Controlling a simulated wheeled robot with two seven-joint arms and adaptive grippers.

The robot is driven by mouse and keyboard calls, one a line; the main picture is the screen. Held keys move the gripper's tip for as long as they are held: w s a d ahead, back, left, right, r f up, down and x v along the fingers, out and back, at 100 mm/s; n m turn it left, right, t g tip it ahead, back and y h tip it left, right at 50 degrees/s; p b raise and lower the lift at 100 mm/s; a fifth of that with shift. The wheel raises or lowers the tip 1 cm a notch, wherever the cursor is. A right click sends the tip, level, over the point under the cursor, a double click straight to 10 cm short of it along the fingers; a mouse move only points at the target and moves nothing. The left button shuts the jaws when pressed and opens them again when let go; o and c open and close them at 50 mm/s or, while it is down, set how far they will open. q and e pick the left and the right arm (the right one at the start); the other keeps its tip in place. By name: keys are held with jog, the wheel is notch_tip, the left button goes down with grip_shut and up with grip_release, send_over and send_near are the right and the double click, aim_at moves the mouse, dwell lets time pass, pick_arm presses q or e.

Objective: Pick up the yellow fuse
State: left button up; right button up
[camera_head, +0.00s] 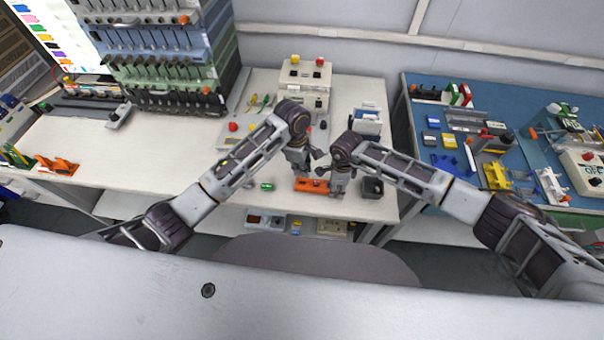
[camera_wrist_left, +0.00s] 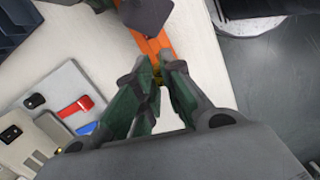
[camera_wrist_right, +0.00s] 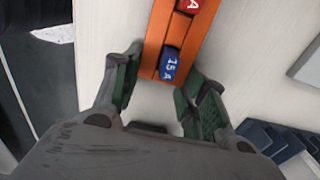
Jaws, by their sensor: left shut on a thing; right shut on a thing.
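The orange fuse holder (camera_head: 312,186) lies near the front edge of the white table. It also shows in the left wrist view (camera_wrist_left: 156,45) and the right wrist view (camera_wrist_right: 158,35), where a blue 15 A fuse (camera_wrist_right: 170,64) and a red fuse (camera_wrist_right: 189,6) sit in it. My left gripper (camera_head: 300,170) is shut at the holder, with a small bit of the yellow fuse (camera_wrist_left: 156,82) showing between its fingertips; the fingers hide most of it. My right gripper (camera_head: 338,191) is shut on the holder's right end, one finger on each side (camera_wrist_right: 158,75).
A dark open bin (camera_head: 372,187) stands right of my right gripper. A small green piece (camera_head: 267,187) lies left of the holder. A box with buttons (camera_head: 305,82) stands behind the arms. A blue-topped table (camera_head: 425,165) with several parts is at the right.

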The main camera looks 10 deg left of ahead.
pick_arm(q)
jog(key=shift+r, duration=1.85)
pick_arm(e)
jog(key=o, duration=1.1)
jog(key=shift+r, duration=3.75)
pick_arm(q)
jog(key=shift+s+f, duration=0.1)
jog(key=shift+s, duration=0.05)
pick_arm(e)
jog(key=shift+s, duration=0.1)
